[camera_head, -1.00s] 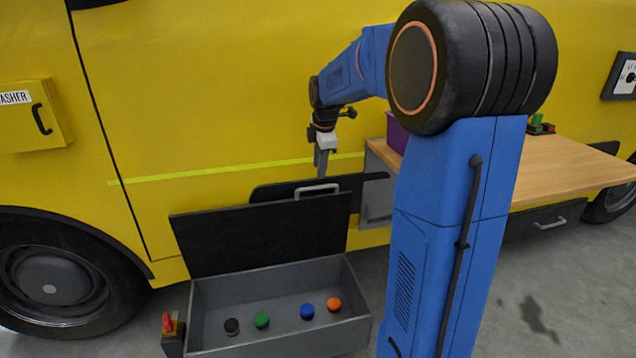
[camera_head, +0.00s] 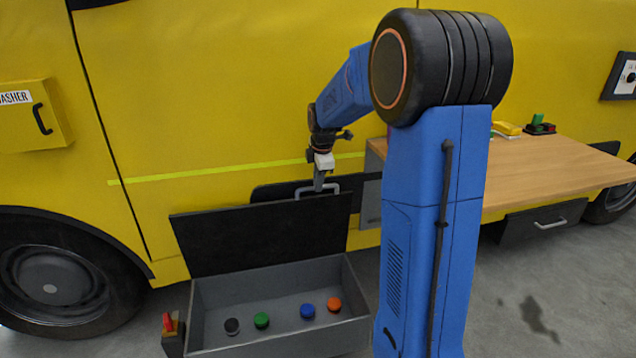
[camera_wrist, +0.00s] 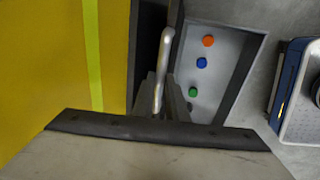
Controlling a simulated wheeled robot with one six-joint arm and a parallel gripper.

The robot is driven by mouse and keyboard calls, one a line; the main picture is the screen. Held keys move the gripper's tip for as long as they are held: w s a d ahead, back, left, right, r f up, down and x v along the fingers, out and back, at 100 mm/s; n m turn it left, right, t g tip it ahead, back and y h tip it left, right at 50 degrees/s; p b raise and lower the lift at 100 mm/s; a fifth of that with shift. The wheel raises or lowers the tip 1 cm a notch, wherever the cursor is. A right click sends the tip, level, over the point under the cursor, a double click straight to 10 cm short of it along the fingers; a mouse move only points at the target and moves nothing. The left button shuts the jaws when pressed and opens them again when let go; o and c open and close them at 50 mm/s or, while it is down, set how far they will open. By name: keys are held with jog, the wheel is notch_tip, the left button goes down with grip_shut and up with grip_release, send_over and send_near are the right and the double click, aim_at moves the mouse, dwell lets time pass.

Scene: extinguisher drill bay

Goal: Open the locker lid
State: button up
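The locker lid (camera_head: 265,235) is a black panel standing raised, slightly tilted, along the back of the grey locker (camera_head: 275,342). Its silver handle (camera_head: 332,188) is at the upper right edge, and it also shows as a bar in the wrist view (camera_wrist: 166,50). My gripper (camera_head: 319,188) points down at the handle. In the wrist view, its fingers (camera_wrist: 161,98) lie on either side of the bar and look apart; contact with it cannot be made out. The lid is seen nearly edge-on in the wrist view.
The open locker holds black, green, blue and orange round pieces. A red-topped block (camera_head: 172,335) is at its left. A wooden worktop (camera_head: 520,172) with small coloured items is at the right. The yellow vehicle side (camera_head: 200,100) stands close behind.

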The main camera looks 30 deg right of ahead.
grip_shut()
jog(key=s+a+f, duration=0.1)
jog(key=s+a, duration=0.1)
jog(key=s, duration=0.4)
jog(key=shift+s+f, duration=0.25)
jog(key=shift+s, duration=0.1)
jog(key=o, duration=0.6)
grip_release()
jog(key=v, duration=1.7)
jog(key=shift+d+r, duration=0.1)
jog(key=shift+r, duration=0.1)
